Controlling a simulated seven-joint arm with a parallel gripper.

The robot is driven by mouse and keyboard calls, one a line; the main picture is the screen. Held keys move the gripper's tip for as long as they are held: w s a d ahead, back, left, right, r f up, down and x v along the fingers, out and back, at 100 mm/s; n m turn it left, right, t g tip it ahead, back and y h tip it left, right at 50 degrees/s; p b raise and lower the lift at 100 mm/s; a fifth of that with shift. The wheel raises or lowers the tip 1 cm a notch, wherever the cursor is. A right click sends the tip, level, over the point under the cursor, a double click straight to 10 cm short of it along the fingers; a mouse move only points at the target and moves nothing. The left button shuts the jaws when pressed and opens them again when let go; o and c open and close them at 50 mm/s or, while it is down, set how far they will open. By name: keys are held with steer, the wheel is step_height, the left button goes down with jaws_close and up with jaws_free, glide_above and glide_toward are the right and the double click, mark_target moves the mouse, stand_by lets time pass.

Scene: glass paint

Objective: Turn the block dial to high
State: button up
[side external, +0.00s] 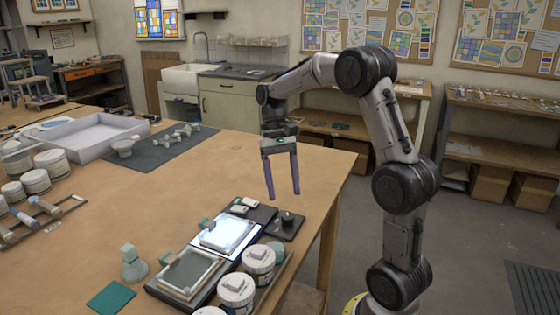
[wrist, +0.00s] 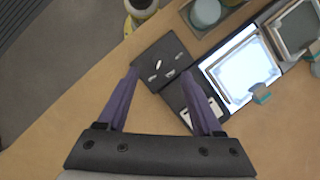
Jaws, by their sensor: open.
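The block dial (side external: 287,219) is a small dark knob on a flat black plate beside the lit panel, near the table's right edge. In the wrist view the black plate (wrist: 178,48) lies ahead of my fingers and carries several small pale marks. The knob's pointer direction and any high mark are too small to read. My gripper (side external: 284,194) hangs above the table, fingers down, open and empty. In the wrist view my purple fingers (wrist: 160,74) are spread apart, their tips overlapping the plate's near part in the picture; they appear above it, not touching.
A glowing light panel (side external: 212,246) with a framed glass piece adjoins the dial plate. Another framed piece (side external: 180,283) and white jars (side external: 236,292) stand in front. A black pad with white blocks (side external: 241,205) sits behind.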

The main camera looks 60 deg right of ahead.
steer(key=v, duration=0.7)
steer(key=shift+r, duration=0.25)
steer(key=s+a+r+n+t+h, duration=0.1)
steer(key=s+a+r+n+t, duration=0.2)
steer(key=a, duration=0.4)
steer(key=s+a+r+n+h, duration=0.1)
steer(key=s+a+r, duration=0.2)
steer(key=s+a, duration=0.3)
steer(key=s+a+f+n+t, duration=0.1)
steer(key=s+f+n+t, duration=0.1)
steer(key=s+f+t, duration=0.1)
steer(key=s+a+f+n+t+h, duration=0.1)
steer(key=s+a+f+n+t, duration=0.1)
steer(key=f, duration=0.4)
steer(key=shift+s+a+f+n+t, duration=0.3)
steer(key=shift+s+t, duration=0.1)
steer(key=shift+s, duration=0.1)
